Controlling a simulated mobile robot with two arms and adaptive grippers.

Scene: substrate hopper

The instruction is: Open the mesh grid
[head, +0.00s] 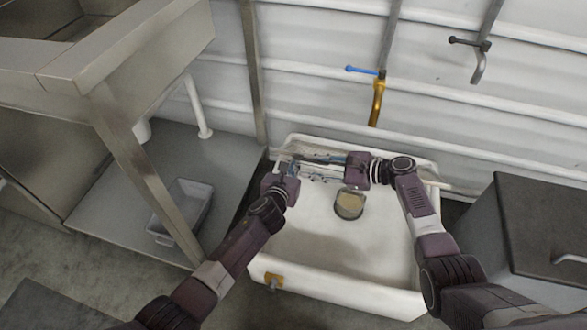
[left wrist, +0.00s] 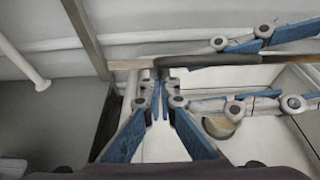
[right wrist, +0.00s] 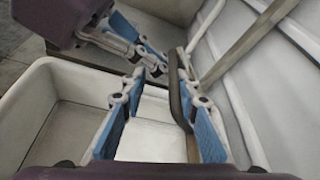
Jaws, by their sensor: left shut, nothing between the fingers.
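The mesh grid (head: 312,148) lies at the back of the white tub, mostly hidden behind my grippers. A dark handle bar (right wrist: 178,85) at the rim shows in the right wrist view, and also in the left wrist view (left wrist: 205,60). My right gripper (right wrist: 160,75) is open, with the bar between its fingers, nearer the right one. I cannot tell whether they touch it. My left gripper (left wrist: 161,82) is shut and empty, its tips close below the left end of the bar. In the head view it is at the tub's back left corner (head: 288,163).
A blue-handled tap (head: 377,95) hangs above. A steel table (head: 140,160) with a grey bin (head: 183,215) stands left, a dark cabinet (head: 545,225) right.

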